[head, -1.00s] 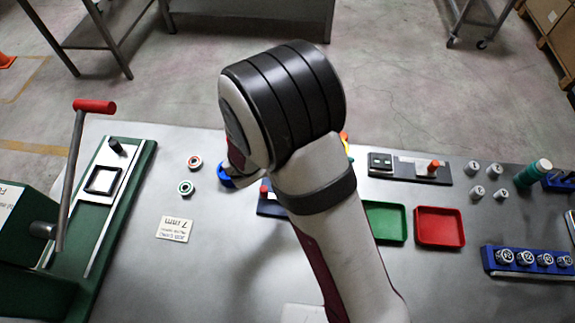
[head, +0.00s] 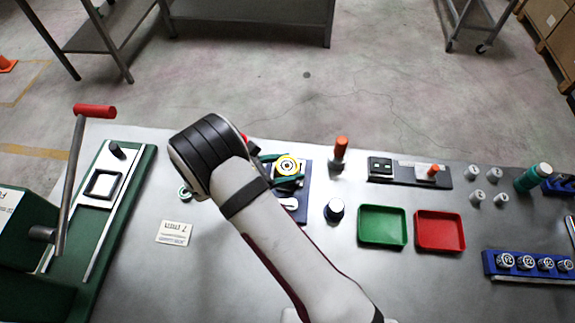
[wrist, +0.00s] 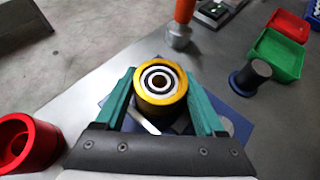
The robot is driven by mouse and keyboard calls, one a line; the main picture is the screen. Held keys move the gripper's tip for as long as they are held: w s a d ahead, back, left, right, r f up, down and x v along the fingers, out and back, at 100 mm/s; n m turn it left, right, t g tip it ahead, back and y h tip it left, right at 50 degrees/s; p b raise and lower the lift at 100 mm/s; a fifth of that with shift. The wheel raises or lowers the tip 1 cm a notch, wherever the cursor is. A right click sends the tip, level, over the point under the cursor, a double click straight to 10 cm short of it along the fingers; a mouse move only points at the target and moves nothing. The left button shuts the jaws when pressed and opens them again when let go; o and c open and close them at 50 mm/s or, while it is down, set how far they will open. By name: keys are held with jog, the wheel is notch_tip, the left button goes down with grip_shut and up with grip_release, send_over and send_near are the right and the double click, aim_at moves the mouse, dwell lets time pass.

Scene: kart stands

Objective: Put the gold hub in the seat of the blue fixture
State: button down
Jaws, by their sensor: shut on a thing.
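The gold hub (wrist: 162,85) is a yellow ring with a bearing-like centre. It also shows in the head view (head: 287,165). My gripper (wrist: 163,92) has its teal fingers shut on the hub from both sides; in the head view the gripper (head: 282,170) is past the end of my arm. The blue fixture (wrist: 244,126) lies beneath and behind the hub, and its blue plate shows in the head view (head: 304,184). The hub appears over the plate, but I cannot tell the height. The seat is hidden by the hub and gripper.
A red ring-shaped part (wrist: 28,145) is near the left finger. An orange-topped post (head: 340,152) and a dark peg with a blue base (head: 334,210) stand right of the fixture. Green (head: 382,226) and red (head: 440,230) trays lie farther right. Bare table lies in front.

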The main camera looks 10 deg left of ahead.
grip_release()
jog(key=shift+f, duration=0.15)
jog(key=shift+a+r, duration=0.1)
jog(key=shift+r, duration=0.15)
jog(key=v, duration=1.2)
jog(key=s+d+r+m+g+y, duration=0.2)
jog(key=s+d+r+m+g, duration=0.15)
jog(key=d+r+m, duration=0.4)
jog(key=s+d+r+m+g+y, duration=0.1)
jog(key=s+d+r+m+g, duration=0.3)
jog(key=d+m, duration=0.55)
jog(key=s+d+r+m+y, duration=0.2)
jog(key=s+d+m+y, duration=0.1)
jog(key=s+m+y, duration=0.5)
jog(key=s+m, duration=0.3)
jog(key=m, duration=0.3)
jog(key=shift+s+d, duration=0.2)
jog(key=shift+s, duration=0.1)
